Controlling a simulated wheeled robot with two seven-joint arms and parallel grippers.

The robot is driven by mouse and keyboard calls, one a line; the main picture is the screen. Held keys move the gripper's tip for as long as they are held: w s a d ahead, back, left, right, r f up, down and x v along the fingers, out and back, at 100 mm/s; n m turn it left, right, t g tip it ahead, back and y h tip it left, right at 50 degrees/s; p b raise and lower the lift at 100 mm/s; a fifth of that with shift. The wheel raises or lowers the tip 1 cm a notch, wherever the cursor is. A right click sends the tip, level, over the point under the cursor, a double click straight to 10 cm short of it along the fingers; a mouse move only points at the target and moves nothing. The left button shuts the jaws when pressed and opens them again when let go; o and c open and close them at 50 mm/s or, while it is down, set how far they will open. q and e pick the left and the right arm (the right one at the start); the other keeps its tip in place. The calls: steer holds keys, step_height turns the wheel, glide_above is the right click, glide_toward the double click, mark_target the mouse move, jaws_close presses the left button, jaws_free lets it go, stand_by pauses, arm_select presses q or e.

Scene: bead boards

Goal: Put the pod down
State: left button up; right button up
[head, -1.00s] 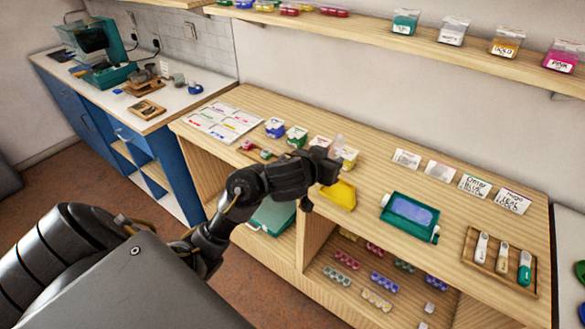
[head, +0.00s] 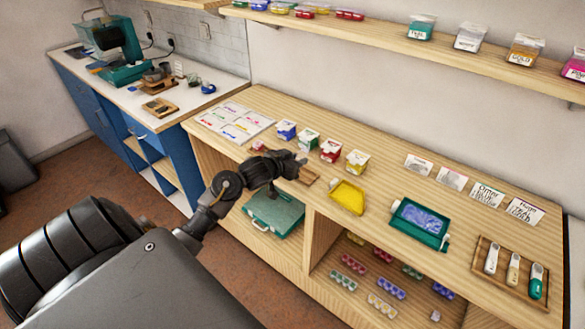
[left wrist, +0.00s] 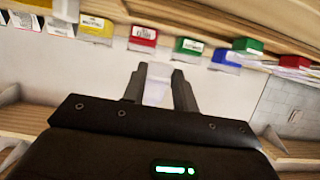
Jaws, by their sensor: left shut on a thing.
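My left gripper (head: 300,168) is over the front part of the wooden counter (head: 390,180), near a small wooden piece (head: 310,178). In the left wrist view its two fingers (left wrist: 158,88) are closed on a pale, translucent pod (left wrist: 156,93). The pod is mostly hidden by the gripper in the head view. Whether it touches the counter I cannot tell. My right gripper is in neither view.
Blue (head: 286,130), green (head: 308,138), red (head: 330,150) and yellow (head: 357,161) boxes stand behind the gripper. A yellow scoop-like tray (head: 347,197) and a teal tray (head: 420,222) lie to the right. A tool tray (head: 510,275) is at far right.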

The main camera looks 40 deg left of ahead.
arm_select(q)
steer(key=shift+w+a+f, duration=0.2)
steer(key=shift+a+f, duration=0.45)
steer(key=shift+f, duration=0.15)
steer(key=f+p, duration=0.1)
steer(key=f, duration=0.2)
steer(key=shift+a, duration=0.2)
steer(key=shift+d+f, duration=0.1)
steer(key=shift+f, duration=0.2)
steer(key=o, duration=1)
steer(key=shift+o, duration=0.2)
steer(key=v, duration=1.2)
steer(key=shift+b, duration=0.3)
